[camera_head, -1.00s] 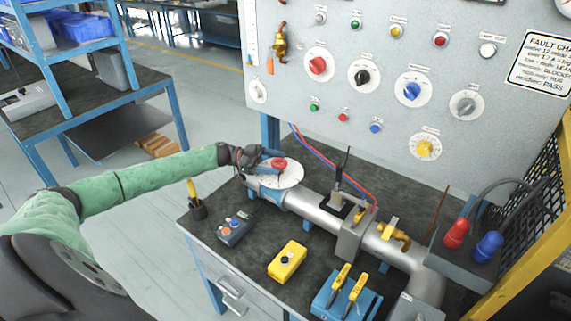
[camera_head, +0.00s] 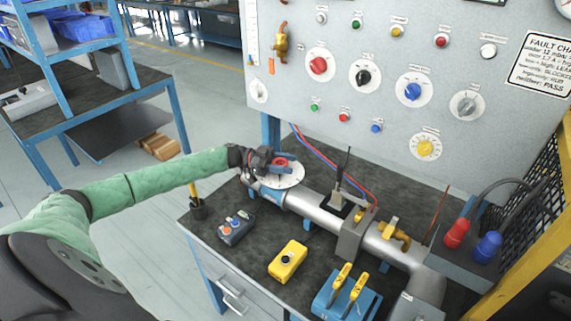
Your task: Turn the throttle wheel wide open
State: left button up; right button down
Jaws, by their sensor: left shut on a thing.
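The throttle wheel (camera_head: 281,161) is a small red wheel above a round white dial plate (camera_head: 292,176) at the left end of the grey pipe. My left gripper (camera_head: 278,161) comes in from the left and is shut on the red wheel. Its dark body and blue-grey fingers hide much of the wheel, so its exact turn angle cannot be read. My right gripper is not in view.
A grey pipe (camera_head: 317,210) runs right from the dial along the dark bench. A control box (camera_head: 236,228), a yellow box (camera_head: 288,261) and a blue block with yellow levers (camera_head: 345,300) stand in front. The knob panel (camera_head: 290,105) rises behind.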

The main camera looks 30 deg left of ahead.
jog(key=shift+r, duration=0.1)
